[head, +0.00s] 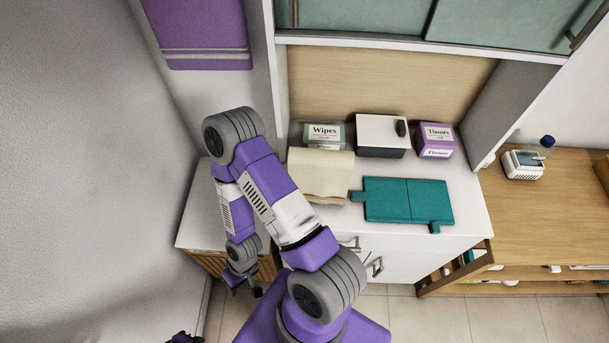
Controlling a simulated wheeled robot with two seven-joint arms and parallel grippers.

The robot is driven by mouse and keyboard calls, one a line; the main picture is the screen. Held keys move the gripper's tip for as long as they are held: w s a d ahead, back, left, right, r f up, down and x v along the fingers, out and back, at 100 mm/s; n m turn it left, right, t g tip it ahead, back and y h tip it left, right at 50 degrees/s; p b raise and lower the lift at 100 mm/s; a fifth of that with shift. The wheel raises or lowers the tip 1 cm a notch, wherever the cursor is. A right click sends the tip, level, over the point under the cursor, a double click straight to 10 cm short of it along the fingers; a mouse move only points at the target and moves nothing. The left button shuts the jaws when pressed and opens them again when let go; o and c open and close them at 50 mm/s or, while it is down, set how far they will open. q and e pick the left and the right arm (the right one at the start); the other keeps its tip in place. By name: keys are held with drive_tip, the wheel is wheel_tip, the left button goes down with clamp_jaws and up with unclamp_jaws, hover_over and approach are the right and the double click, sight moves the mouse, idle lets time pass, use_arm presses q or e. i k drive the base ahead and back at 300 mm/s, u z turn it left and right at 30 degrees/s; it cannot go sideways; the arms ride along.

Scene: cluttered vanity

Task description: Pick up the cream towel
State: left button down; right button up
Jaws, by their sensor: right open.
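The cream towel (321,174) lies folded on the white counter in the head view, just in front of the wipes box. The arm link passes beside its lower left edge; most of the towel shows. My right gripper (243,287) is open and empty. It hangs low to the left of the towel, in front of the low slatted cabinet, well apart from the towel. A small dark purple part of mine (185,338) shows at the bottom edge, too cut off to read its jaws.
A teal folded mat or case (407,200) lies right of the towel. Behind stand the wipes box (324,133), a white-topped black box (382,134) and a purple tissue box (435,139). Green cabinets (500,22) overhang the counter. A wooden bench (550,215) stands right.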

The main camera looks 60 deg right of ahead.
sight(322, 176)
drive_tip(key=k, duration=0.45)
drive_tip(key=z, duration=0.7)
